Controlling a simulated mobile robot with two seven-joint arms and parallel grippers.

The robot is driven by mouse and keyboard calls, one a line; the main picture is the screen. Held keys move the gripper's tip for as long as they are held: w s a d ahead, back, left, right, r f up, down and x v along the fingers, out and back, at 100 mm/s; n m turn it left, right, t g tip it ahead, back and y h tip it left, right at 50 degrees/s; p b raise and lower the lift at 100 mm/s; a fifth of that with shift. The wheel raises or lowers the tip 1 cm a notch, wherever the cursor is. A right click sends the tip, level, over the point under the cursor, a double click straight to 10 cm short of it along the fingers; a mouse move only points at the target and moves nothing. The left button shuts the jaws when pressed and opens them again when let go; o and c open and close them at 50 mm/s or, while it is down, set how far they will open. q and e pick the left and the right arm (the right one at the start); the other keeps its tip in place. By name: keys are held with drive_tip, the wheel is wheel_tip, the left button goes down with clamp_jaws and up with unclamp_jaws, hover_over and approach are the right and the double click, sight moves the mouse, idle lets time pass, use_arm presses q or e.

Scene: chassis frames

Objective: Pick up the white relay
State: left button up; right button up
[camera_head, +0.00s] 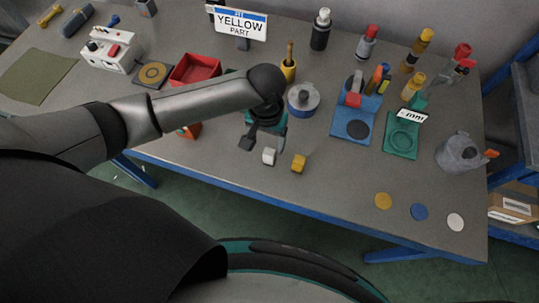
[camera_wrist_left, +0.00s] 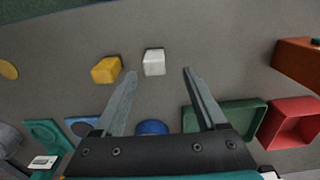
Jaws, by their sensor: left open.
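The white relay (camera_head: 268,156) is a small white block lying on the grey table. It also shows in the left wrist view (camera_wrist_left: 154,62), upper middle, just beyond the fingertips and between their lines. My left gripper (camera_head: 262,143) is open and empty, above the table close to the relay; its two fingers also show apart in the left wrist view (camera_wrist_left: 160,73). I see no finger clearly touching the relay. My right gripper is not in view.
A yellow block (camera_head: 298,163) lies right of the relay, and left of it in the wrist view (camera_wrist_left: 106,70). A red tray (camera_head: 195,69), a grey round pot (camera_head: 303,98) and a blue holder (camera_head: 352,126) stand around. The table's front edge is near; coloured discs (camera_head: 419,212) lie front right.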

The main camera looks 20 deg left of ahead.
sight(269, 152)
use_arm(q)
drive_tip(key=f, duration=0.5)
drive_tip(key=shift+s+d+f+b, duration=0.15)
drive_tip(key=shift+d+f+b, duration=0.15)
drive_tip(key=shift+d+b, duration=0.1)
clamp_jaws()
